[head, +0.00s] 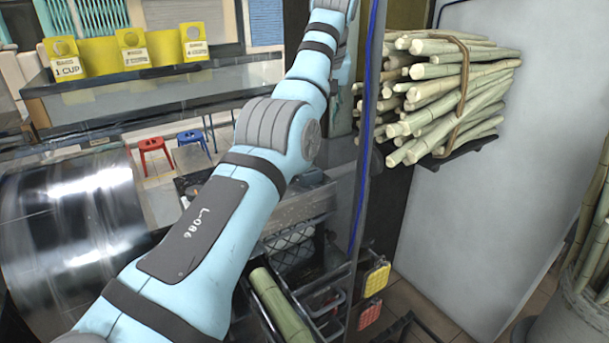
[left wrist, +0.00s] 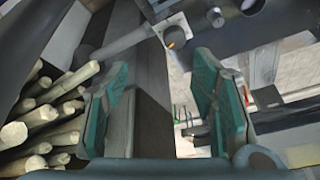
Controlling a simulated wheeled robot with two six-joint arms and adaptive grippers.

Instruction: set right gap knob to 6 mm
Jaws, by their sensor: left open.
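My left arm crosses the head view from the lower left to the top centre, and its gripper is beyond the top edge there. In the left wrist view my left gripper (left wrist: 160,65) is open, with its two teal-padded fingers apart and nothing between them. Just beyond the fingertips is a dark rounded part with a small orange spot (left wrist: 173,43), beside a grey bar (left wrist: 125,43). I cannot tell whether this is the right gap knob, and no millimetre scale is readable. My right gripper is in neither view.
A tied bundle of sugarcane (head: 455,90) lies on a wall shelf at right; cane ends (left wrist: 42,115) also show left of the gripper. A shiny metal drum (head: 75,225) is at left.

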